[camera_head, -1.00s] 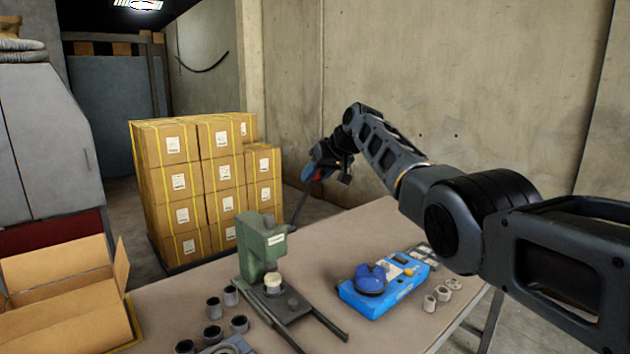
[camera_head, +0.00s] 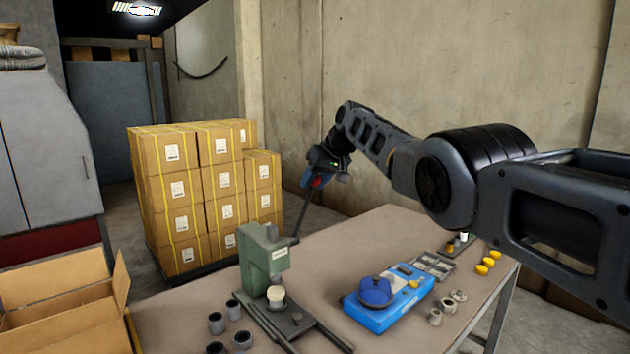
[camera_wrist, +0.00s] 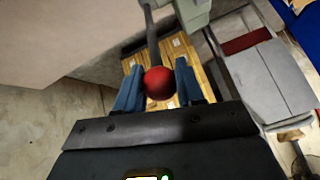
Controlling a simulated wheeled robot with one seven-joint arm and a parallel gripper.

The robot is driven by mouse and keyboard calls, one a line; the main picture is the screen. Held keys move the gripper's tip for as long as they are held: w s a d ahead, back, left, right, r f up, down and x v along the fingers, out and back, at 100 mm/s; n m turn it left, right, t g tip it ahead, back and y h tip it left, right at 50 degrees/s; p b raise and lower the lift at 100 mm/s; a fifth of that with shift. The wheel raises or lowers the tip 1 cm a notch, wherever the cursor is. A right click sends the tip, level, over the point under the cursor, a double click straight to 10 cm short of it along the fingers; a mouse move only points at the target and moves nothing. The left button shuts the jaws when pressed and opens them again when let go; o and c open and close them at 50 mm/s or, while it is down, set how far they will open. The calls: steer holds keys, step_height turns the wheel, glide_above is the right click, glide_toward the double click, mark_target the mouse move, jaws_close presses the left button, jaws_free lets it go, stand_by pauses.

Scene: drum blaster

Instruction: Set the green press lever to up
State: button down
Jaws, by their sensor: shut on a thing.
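The green press (camera_head: 265,260) stands on the table in the head view. Its dark lever (camera_head: 304,212) slants up and to the right from the press head. My gripper (camera_head: 318,180) is at the lever's upper end. In the wrist view, the lever's red ball knob (camera_wrist: 158,83) sits between the two blue fingers of my gripper (camera_wrist: 160,90), which is shut on it. The lever rod (camera_wrist: 152,35) runs from the knob toward the pale green press body (camera_wrist: 190,12).
A blue device (camera_head: 388,300) and grey rings (camera_head: 448,306) lie right of the press. Dark cups (camera_head: 233,310) stand left of it. An open carton (camera_head: 60,305) is at the left and stacked boxes (camera_head: 205,190) stand behind. A concrete wall (camera_head: 450,80) lies behind my arm.

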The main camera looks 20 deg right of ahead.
steer(key=c, duration=1.1)
jaws_free()
steer(key=shift+w+a+r, duration=0.15)
steer(key=shift+a+r, duration=0.05)
steer(key=shift+r, duration=0.05)
steer(key=o, duration=0.4)
steer(key=shift+d+f, duration=0.1)
steer(key=shift+f, duration=0.1)
steer(key=shift+r, duration=0.1)
steer(key=shift+s+d+r, duration=0.25)
steer(key=shift+s+r, duration=0.2)
steer(key=shift+r, duration=0.05)
steer(key=shift+b+v, duration=0.85)
steer(key=shift+v, duration=2.25)
steer(key=shift+a, duration=0.15)
